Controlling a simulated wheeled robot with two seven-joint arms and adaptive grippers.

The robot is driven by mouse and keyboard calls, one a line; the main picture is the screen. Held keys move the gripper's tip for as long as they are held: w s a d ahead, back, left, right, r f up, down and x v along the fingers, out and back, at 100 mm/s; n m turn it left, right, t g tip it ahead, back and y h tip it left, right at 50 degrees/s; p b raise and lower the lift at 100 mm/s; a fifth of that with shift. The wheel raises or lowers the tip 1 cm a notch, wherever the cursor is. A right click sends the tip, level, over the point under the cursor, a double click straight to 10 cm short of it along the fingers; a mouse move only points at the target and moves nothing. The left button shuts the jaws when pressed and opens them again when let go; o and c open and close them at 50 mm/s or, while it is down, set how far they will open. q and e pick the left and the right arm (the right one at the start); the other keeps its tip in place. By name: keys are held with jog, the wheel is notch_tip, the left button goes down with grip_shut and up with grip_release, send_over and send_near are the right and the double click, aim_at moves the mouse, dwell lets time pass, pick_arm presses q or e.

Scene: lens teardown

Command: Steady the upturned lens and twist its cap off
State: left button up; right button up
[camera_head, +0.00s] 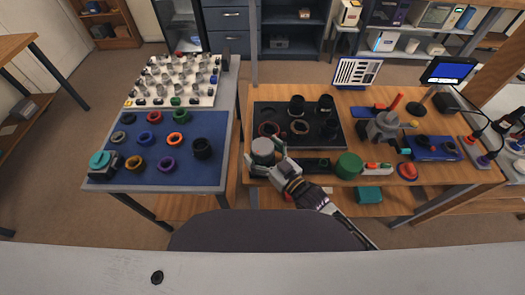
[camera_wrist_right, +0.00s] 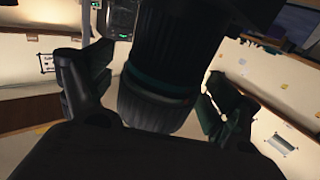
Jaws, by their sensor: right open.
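My right gripper (camera_head: 277,165) reaches in from the lower right to the wooden table's left front corner. It is open, with its fingers around a short upright cylinder with a light grey top (camera_head: 262,146), which looks like the upturned lens and its cap. In the right wrist view a dark ribbed lens barrel (camera_wrist_right: 165,60) with a thin teal ring stands between the spread fingers of the gripper (camera_wrist_right: 150,100). A gap shows beside the right finger; contact at the left finger is unclear. The cap's edge cannot be told apart. My left gripper is not in view.
A dark tray (camera_head: 335,146) with several lens parts lies just behind. A green cylinder (camera_head: 349,165), a red button (camera_head: 407,171) and a grey device (camera_head: 384,126) stand to the right. The left table holds a blue mat (camera_head: 215,125) with several coloured rings. A gap separates the tables.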

jog(key=v, duration=1.2)
dwell(0.7)
dwell(0.8)
